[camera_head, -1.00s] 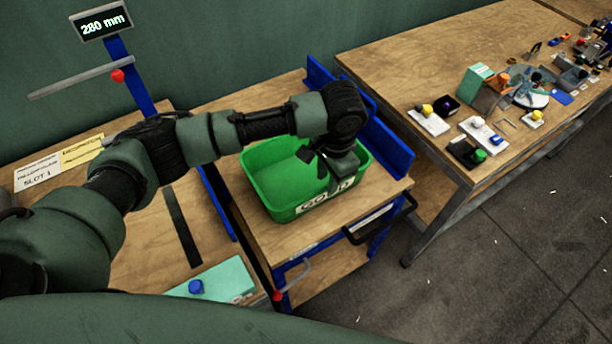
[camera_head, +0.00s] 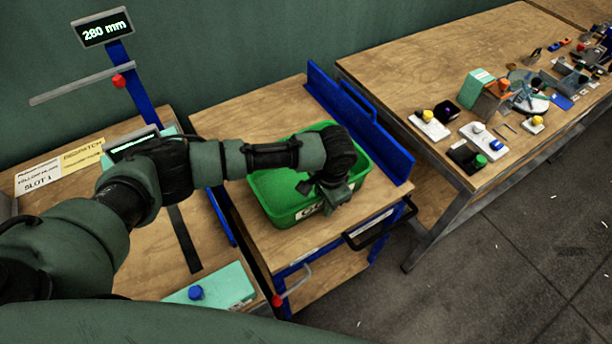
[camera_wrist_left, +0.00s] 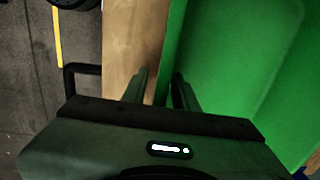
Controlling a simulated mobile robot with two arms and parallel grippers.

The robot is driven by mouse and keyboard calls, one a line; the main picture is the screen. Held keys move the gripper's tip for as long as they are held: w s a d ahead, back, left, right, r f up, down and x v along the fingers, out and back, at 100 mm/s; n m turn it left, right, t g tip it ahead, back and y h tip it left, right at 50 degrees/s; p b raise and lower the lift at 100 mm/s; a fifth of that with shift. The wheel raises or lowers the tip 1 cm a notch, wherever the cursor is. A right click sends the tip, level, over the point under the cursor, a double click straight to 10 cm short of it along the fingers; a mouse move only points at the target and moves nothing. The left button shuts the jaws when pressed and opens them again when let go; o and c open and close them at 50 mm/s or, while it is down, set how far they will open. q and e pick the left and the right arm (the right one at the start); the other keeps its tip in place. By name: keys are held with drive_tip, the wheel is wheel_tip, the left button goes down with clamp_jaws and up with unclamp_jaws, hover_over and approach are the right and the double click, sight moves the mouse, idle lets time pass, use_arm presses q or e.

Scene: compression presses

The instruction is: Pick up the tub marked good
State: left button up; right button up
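The green tub (camera_head: 275,190) stands on the wooden top of the middle bench. Its white label at the front is partly hidden by my left gripper; only the first letters "GO" show. My left gripper (camera_head: 335,205) is at the tub's front wall, pointing down. In the left wrist view the tub's green inside (camera_wrist_left: 235,60) fills the right. The open fingers (camera_wrist_left: 160,92) straddle the tub's wall, one outside over the wood and one inside, with a gap visible between them. My right gripper is not in view.
A blue rail (camera_head: 360,120) runs along the bench's right side. A black handle (camera_head: 380,225) sticks out at the front. A teal box with a blue button (camera_head: 196,292) lies front left. The right-hand table (camera_head: 420,70) carries several small devices. A "280 mm" display (camera_head: 103,30) stands at back left.

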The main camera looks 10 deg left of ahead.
use_arm(q)
clamp_jaws()
drive_tip(key=shift+r, duration=0.1)
idle(1.2)
